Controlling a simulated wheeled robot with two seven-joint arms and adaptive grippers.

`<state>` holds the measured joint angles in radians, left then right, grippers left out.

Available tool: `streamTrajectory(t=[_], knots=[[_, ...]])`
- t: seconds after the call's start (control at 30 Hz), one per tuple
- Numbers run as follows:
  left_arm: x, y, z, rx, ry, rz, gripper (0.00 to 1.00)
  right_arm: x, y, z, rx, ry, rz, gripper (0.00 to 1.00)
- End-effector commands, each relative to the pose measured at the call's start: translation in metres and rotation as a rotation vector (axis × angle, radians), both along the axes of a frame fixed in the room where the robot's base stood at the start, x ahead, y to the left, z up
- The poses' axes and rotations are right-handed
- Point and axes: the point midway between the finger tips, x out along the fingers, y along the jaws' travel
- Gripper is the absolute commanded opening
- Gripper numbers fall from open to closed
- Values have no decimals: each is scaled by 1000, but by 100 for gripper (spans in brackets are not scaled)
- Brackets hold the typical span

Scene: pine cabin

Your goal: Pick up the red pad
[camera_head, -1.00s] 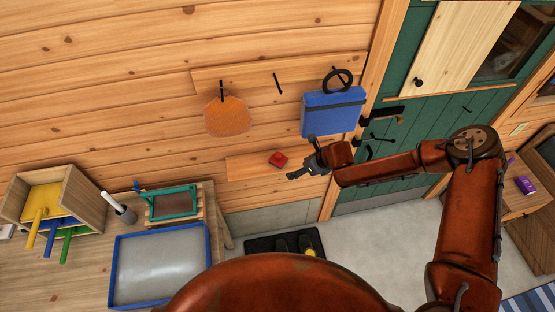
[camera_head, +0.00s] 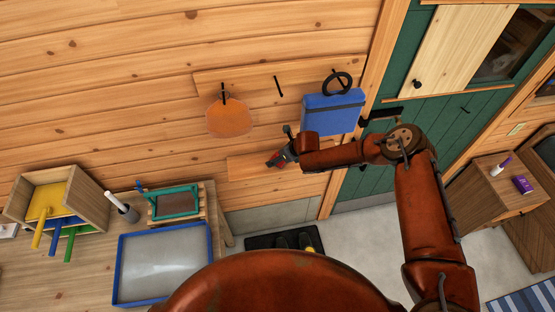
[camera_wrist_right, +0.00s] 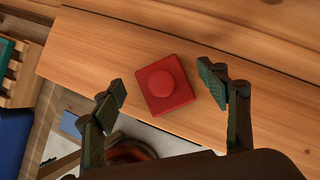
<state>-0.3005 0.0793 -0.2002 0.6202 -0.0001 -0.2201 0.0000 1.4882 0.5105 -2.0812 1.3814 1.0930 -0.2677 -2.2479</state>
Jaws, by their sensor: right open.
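The red pad (camera_wrist_right: 166,87) is a square block with a round raised top. It lies on a light wooden shelf (camera_wrist_right: 120,50) in the right wrist view, between the open fingers of my right gripper (camera_wrist_right: 166,95), with a gap on the left and a smaller one on the right. In the head view the red pad (camera_head: 277,160) is partly hidden by my right gripper (camera_head: 282,153), which reaches it from the right. My left gripper is not in view.
A blue bag (camera_head: 333,112) and an orange round item (camera_head: 229,118) hang on the wall above. A blue-rimmed tray (camera_head: 117,270) and a wooden box with coloured handles (camera_head: 85,190) are at the left. A dark mat (camera_head: 258,242) lies below on the floor.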

Motion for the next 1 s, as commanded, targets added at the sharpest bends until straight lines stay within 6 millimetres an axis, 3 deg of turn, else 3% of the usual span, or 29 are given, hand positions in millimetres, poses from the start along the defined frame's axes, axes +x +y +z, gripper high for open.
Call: streamTrajectory(t=[0.3,1.0], knots=[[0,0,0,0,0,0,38,2,1,-3,-1,-1,-1,66],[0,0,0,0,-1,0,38,1,1,-3,-1,-1,-1,21]])
